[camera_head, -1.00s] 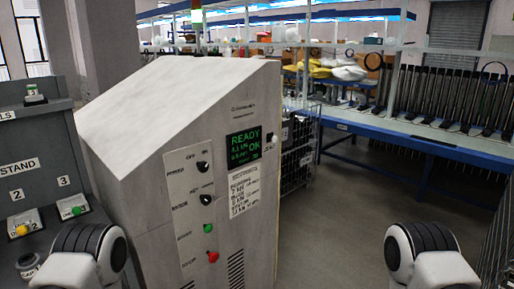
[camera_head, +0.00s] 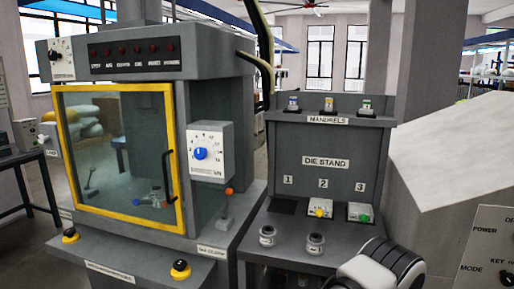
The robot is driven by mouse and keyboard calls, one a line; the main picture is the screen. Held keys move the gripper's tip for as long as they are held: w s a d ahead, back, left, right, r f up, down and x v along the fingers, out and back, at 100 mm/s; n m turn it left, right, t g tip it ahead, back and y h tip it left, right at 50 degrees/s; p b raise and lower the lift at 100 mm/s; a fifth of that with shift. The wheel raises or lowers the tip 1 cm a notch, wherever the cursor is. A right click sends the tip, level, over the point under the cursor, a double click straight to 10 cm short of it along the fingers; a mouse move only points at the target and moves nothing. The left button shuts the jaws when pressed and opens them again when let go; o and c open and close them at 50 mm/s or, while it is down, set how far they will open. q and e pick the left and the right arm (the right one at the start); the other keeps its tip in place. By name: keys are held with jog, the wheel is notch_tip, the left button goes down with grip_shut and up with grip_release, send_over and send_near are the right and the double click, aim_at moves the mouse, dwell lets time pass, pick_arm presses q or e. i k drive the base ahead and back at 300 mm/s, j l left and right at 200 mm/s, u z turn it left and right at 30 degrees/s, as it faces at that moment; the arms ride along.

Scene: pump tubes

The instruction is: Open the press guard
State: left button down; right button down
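The press (camera_head: 215,110) stands at the left, a grey machine with a row of red lamps on its top box. Its guard is a clear pane in a yellow frame (camera_head: 120,88) across the front opening. The guard looks shut, its frame lying against the press front. A black bar handle (camera_head: 171,178) is upright at the guard's right side. Behind the pane, small parts and a lever show dimly. Neither gripper is in view; only a white and black link of one of my arms shows at the bottom right.
A dial box with a blue knob (camera_head: 200,153) and an orange-tipped lever (camera_head: 227,205) stick out right of the guard. Yellow-based buttons (camera_head: 180,270) sit on the front ledge. A die stand (camera_head: 322,160) stands close on the right, with a pale cabinet (camera_head: 455,150) beyond it.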

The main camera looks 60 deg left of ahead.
aim_at(168, 88)
jog(key=u, duration=2.9)
